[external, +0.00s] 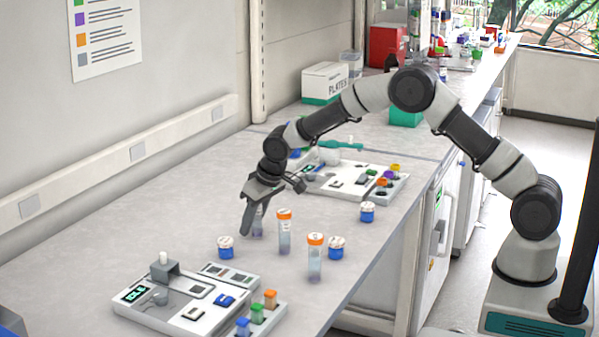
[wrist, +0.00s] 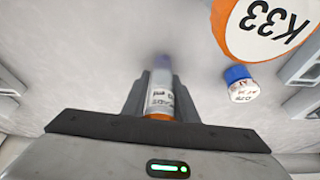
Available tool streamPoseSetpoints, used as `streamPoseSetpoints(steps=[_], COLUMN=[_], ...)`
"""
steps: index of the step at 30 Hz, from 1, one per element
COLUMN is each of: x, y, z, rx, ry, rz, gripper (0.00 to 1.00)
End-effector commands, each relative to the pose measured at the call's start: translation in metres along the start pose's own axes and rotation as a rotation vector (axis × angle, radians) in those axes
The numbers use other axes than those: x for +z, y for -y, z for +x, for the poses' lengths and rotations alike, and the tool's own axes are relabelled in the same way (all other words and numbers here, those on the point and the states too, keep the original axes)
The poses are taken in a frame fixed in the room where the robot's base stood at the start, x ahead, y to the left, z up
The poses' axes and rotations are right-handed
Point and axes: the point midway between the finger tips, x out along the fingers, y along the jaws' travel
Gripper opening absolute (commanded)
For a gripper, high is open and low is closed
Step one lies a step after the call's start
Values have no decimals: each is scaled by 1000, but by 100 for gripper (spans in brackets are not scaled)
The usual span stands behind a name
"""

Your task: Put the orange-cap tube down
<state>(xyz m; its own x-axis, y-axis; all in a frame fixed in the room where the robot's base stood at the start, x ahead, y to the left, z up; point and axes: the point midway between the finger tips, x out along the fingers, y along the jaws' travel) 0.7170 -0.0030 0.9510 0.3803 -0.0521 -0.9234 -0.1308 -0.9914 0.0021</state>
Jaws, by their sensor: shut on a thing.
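My gripper (external: 250,222) is low over the bench and shut on an orange-cap tube (external: 259,224). In the wrist view the tube (wrist: 160,95) lies between the two fingers (wrist: 160,98), with a white printed label and an orange edge at the palm. Its lower end is near the bench top; I cannot tell whether it touches. Two other orange-cap tubes stand upright to the right, one close by (external: 285,232) and one nearer the front (external: 315,258). A large orange cap marked K33 (wrist: 265,25) fills the upper right of the wrist view.
Blue vials with white tops stand around: left (external: 225,248), right (external: 336,248) and farther back (external: 367,212); one shows in the wrist view (wrist: 240,85). A white device (external: 175,300) is in front, another tray (external: 350,182) behind. Bare bench (external: 160,235) lies to the left.

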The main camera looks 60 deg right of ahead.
Motion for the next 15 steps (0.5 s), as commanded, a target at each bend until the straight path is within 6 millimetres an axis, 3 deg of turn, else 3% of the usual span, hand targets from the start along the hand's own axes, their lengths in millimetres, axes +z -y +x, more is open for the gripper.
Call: streamPoseSetpoints(steps=[6,7,9,15], x=[2,1,1,1], y=[0,0,0,0], z=[5,3,3,3], rx=[0,0,0,0], ry=[1,0,0,1], rz=[0,0,0,0], gripper=[6,31,43,45])
